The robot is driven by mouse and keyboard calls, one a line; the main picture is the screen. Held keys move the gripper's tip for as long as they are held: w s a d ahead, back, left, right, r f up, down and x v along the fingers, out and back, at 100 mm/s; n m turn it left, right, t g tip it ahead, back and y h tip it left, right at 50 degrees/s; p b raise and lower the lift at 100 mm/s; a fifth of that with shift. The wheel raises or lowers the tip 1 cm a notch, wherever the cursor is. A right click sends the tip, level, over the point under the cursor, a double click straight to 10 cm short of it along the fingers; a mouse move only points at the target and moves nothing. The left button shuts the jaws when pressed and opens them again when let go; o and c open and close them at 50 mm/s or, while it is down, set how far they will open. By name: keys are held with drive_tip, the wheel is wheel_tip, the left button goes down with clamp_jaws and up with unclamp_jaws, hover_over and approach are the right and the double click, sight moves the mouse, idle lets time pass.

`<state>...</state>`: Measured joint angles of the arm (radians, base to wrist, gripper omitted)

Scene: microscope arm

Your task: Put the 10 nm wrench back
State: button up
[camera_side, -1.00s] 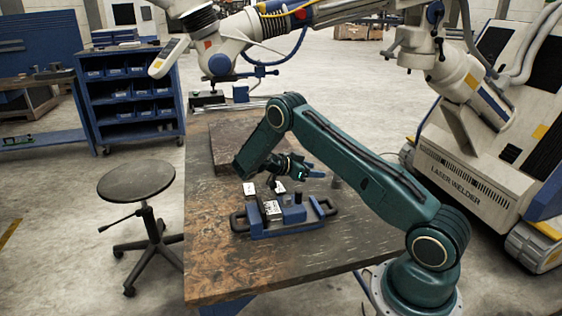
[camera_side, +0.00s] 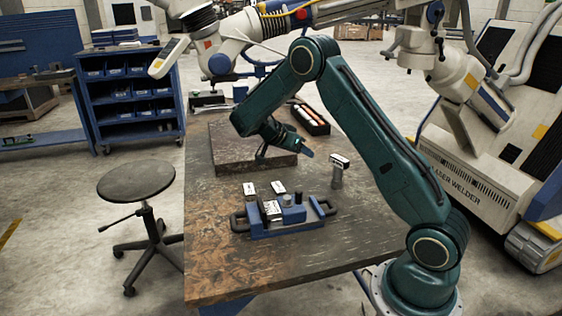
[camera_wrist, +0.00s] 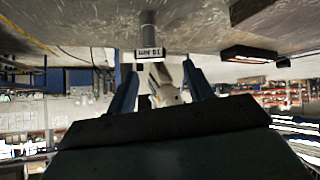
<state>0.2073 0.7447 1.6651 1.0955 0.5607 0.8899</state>
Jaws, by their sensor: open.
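The 10 nm wrench (camera_side: 338,172) stands upright on the table, right of the blue fixture, with a white label at its top. The wrist view looks upside down; there its grey shaft (camera_wrist: 148,30) hangs from the table with the label (camera_wrist: 150,53) facing me, seeming to read 10 nm. My gripper (camera_side: 304,150) is above the table, left of the wrench and apart from it. In the wrist view my gripper (camera_wrist: 160,72) is open and empty, fingers either side of the view's middle. The blue fixture (camera_side: 270,232) has two handles and several white-labelled pieces.
A dark tray (camera_side: 312,122) with orange and light items lies at the back right of the table; it shows in the wrist view (camera_wrist: 248,54) too. The front of the table is clear. A stool (camera_side: 136,182) stands left.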

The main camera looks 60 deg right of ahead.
drive_tip(key=s+a+r+n+t+y, duration=0.25)
drive_tip(key=a+r+n, duration=0.25)
drive_tip(key=a+r, duration=0.25)
drive_tip(key=s+a+r+n+t+y, duration=0.2)
drive_tip(key=s+a+r+n+t, duration=0.3)
drive_tip(key=a, duration=0.3)
drive_tip(key=s+a+r+n+t+y, duration=0.2)
drive_tip(key=s+a+n+y, duration=0.2)
drive_tip(key=s+a+n, duration=0.6)
drive_tip(key=s+a, duration=0.4)
drive_tip(key=shift+s+r+n+y, duration=0.3)
drive_tip(key=shift+s+r+y, duration=0.05)
